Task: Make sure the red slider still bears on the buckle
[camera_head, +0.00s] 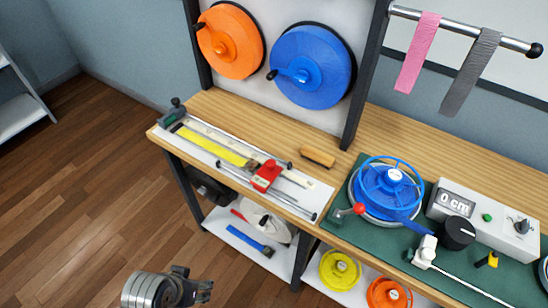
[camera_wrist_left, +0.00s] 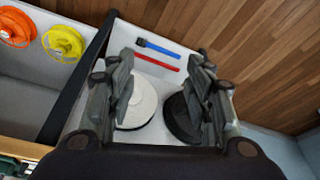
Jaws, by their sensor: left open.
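The red slider (camera_head: 267,175) sits on the rails of a long white-based fixture (camera_head: 322,196) on the wooden bench. A yellow strap (camera_head: 214,146) lies along the fixture to the left of the slider. The buckle is too small to make out, so I cannot tell whether the slider touches it. My left gripper (camera_head: 203,290) is at the bottom of the head view, low in front of the bench and well apart from the fixture. In the left wrist view it (camera_wrist_left: 163,88) is open, with nothing between its fingers. My right gripper is not in view.
A brown block (camera_head: 318,157) lies behind the fixture. The shelf below holds a blue strap (camera_head: 249,241) and several spools. Open floor lies left of the bench.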

